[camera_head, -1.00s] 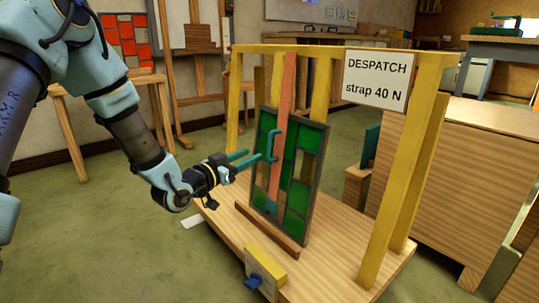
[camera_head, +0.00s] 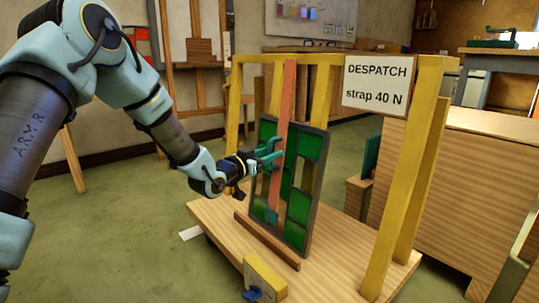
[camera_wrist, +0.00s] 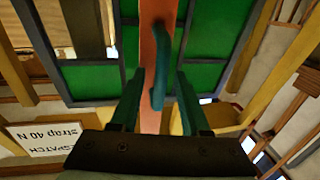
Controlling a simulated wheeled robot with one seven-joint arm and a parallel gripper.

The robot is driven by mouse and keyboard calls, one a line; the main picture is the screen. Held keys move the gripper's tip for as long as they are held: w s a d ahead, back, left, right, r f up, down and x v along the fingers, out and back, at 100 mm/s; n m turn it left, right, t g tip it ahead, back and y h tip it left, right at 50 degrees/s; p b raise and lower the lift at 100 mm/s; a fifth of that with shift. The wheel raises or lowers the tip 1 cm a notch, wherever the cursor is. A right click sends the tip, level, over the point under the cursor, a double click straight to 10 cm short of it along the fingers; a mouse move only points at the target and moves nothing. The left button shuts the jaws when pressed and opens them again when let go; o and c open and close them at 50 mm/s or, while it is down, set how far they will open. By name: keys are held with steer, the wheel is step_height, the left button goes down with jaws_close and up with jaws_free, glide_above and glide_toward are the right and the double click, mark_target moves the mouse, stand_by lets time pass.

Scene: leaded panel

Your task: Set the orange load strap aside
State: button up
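The orange load strap (camera_head: 287,100) runs down the front of the green leaded panel (camera_head: 306,205), from the yellow frame's top bar to near the panel's base. It also shows in the wrist view (camera_wrist: 149,60), with a teal handle (camera_wrist: 159,70) on it. My gripper (camera_head: 277,153) is at the strap's handle, at mid-height of the panel. In the wrist view my gripper (camera_wrist: 160,95) has its two teal fingers apart, one on each side of the handle, with gaps visible. Whether the fingertips touch anything is unclear.
A yellow frame (camera_head: 398,170) stands on a wooden base (camera_head: 335,262) around the panel. A sign (camera_head: 377,82) reads "DESPATCH strap 40 N". A small yellow block (camera_head: 265,276) with a blue part sits at the base's front edge. A wooden cabinet (camera_head: 470,180) stands right; open floor lies left.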

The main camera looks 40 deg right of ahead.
jaws_close()
stand_by(1.2)
